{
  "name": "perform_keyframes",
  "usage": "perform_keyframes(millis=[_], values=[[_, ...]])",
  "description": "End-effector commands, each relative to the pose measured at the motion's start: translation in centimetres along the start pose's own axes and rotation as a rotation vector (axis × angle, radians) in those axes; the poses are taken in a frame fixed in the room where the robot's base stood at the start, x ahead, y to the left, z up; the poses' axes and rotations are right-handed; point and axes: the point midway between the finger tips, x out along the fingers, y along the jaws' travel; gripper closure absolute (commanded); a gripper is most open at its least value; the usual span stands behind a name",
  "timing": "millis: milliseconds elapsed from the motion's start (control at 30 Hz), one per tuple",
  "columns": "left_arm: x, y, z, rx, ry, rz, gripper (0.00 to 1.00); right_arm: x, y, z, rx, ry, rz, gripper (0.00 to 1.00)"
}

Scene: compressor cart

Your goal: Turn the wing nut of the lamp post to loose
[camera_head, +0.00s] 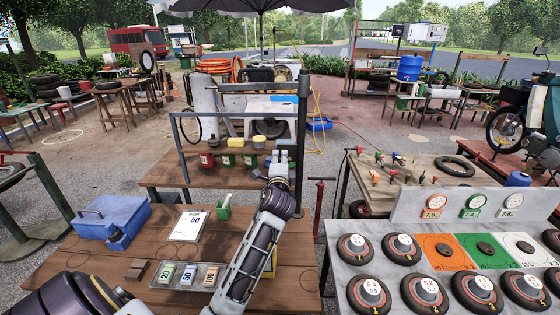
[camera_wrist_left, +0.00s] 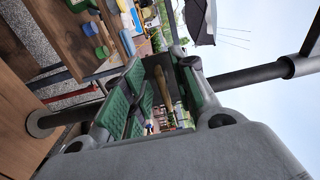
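The dark lamp post (camera_head: 302,130) stands upright at the right edge of the wooden table, with a horizontal arm at its top. In the left wrist view the post (camera_wrist_left: 250,80) runs sideways behind my gripper, with a collar at right. My left gripper (camera_head: 278,157) points up just left of the post in the head view. Its green-padded fingers (camera_wrist_left: 162,95) stand apart. A narrow brownish piece shows between them, not clearly touched by either pad. I cannot tell whether it is the wing nut, which I cannot pick out elsewhere. My right gripper is not in view.
A red T-handled rod (camera_head: 318,208) stands right of the post.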

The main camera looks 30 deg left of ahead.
Motion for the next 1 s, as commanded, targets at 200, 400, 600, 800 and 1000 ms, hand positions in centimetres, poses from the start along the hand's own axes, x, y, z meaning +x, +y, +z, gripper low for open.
perform_keyframes(millis=[200, 400, 600, 800, 1000], values=[[-2.1, 0.1, 0.0, -0.001, 0.002, 0.002, 0.72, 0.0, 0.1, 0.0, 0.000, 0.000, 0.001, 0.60], [-4.3, 0.1, 0.0, -0.001, 0.001, 0.003, 0.72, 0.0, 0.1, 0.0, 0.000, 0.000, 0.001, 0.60], [-6.5, 0.2, 0.0, -0.001, 0.001, 0.003, 0.72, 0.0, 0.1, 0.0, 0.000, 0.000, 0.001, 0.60], [-8.6, 0.1, 0.0, -0.002, 0.001, 0.003, 0.72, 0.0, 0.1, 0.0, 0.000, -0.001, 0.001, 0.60], [-10.2, 0.2, 0.0, 0.000, 0.001, 0.003, 0.72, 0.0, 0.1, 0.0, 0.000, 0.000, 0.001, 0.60]])
